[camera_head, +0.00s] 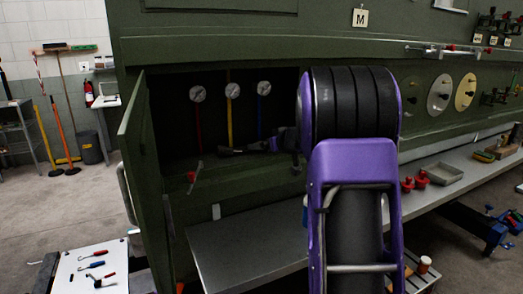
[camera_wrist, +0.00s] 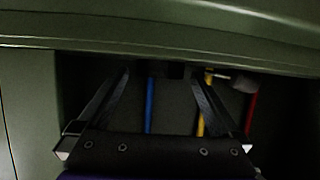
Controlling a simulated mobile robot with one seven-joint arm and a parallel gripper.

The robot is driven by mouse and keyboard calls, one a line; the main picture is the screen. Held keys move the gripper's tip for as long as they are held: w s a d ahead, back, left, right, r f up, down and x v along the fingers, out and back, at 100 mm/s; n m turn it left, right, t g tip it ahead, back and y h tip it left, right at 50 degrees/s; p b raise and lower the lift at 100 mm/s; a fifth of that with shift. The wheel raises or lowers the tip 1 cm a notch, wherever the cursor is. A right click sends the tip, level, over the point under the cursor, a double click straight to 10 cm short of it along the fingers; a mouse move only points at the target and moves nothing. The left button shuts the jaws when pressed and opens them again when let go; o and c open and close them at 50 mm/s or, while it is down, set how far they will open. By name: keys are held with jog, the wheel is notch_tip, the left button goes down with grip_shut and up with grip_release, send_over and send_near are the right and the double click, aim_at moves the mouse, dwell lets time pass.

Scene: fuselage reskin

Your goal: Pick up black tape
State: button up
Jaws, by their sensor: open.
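I cannot make out any black tape for certain in either view; the inside of the green cabinet (camera_head: 180,130) is very dark. My gripper (camera_head: 222,151) reaches from the right into this open cabinet, below the gauges. In the wrist view my gripper (camera_wrist: 158,72) shows two long dark fingers spread wide apart. A dark shape (camera_wrist: 174,71) lies between the fingertips near the cabinet edge, but I cannot tell what it is. No object is visibly held.
Three gauges (camera_head: 232,90) with red, yellow and blue strips line the cabinet's back. Its door (camera_head: 138,160) stands open at left. A grey bench (camera_head: 245,245) runs below. A white board (camera_head: 90,270) with tools is at lower left. A metal tray (camera_head: 440,175) is at right.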

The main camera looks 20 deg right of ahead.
jog(key=shift+w+f, duration=0.15)
jog(key=shift+w, duration=0.4)
jog(key=c, duration=1.3)
jog(key=shift+o, duration=0.2)
jog(key=shift+s+a+r+p, duration=0.1)
jog(key=shift+r+p, duration=0.25)
jog(key=shift+p, duration=0.25)
